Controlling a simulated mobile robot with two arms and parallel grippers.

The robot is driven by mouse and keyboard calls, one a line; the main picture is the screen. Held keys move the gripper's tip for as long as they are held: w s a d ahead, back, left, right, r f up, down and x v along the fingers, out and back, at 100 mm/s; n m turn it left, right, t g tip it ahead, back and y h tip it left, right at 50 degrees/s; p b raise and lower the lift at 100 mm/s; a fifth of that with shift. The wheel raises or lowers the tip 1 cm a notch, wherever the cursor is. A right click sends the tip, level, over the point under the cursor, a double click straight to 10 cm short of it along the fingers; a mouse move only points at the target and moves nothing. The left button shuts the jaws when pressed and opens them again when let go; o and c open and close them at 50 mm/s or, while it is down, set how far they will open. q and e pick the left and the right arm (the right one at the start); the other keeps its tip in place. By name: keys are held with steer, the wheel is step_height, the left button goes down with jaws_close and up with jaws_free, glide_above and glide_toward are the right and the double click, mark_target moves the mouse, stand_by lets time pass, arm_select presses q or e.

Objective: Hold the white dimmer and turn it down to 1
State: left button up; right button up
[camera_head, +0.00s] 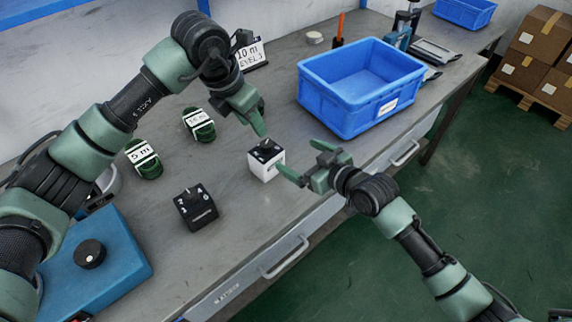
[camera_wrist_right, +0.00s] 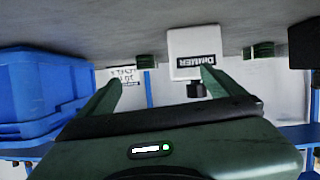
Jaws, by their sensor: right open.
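The white dimmer (camera_head: 268,168), a small cube with a dark knob on top, stands upright on the grey table. In the right wrist view the white dimmer (camera_wrist_right: 197,44) appears upside down, ahead of and between the middle and right finger side. My right gripper (camera_head: 301,160) is open beside the dimmer on its right, with nothing between its fingers (camera_wrist_right: 160,82). My left gripper (camera_head: 260,122) hangs above and behind the dimmer, fingers pointing down towards the knob. Whether it touches the knob or how far its fingers are apart cannot be told. The knob's setting is too small to read.
A black dimmer (camera_head: 195,208) stands to the left, near a blue box with a black knob (camera_head: 92,254). Two green weights or rolls with white labels (camera_head: 145,158) lie behind. A blue bin (camera_head: 352,120) stands to the right. A label card (camera_head: 252,54) is at the back. Table between is clear.

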mark_target(267, 158)
steer(key=shift+n+g+y, duration=0.3)
steer(key=shift+g+y, duration=0.1)
steer(key=a, duration=0.1)
steer(key=s+a, duration=0.2)
steer(key=shift+a, duration=0.7)
steer(key=x, duration=0.7)
steer(key=shift+a+f, duration=0.2)
steer(key=shift+f, duration=0.05)
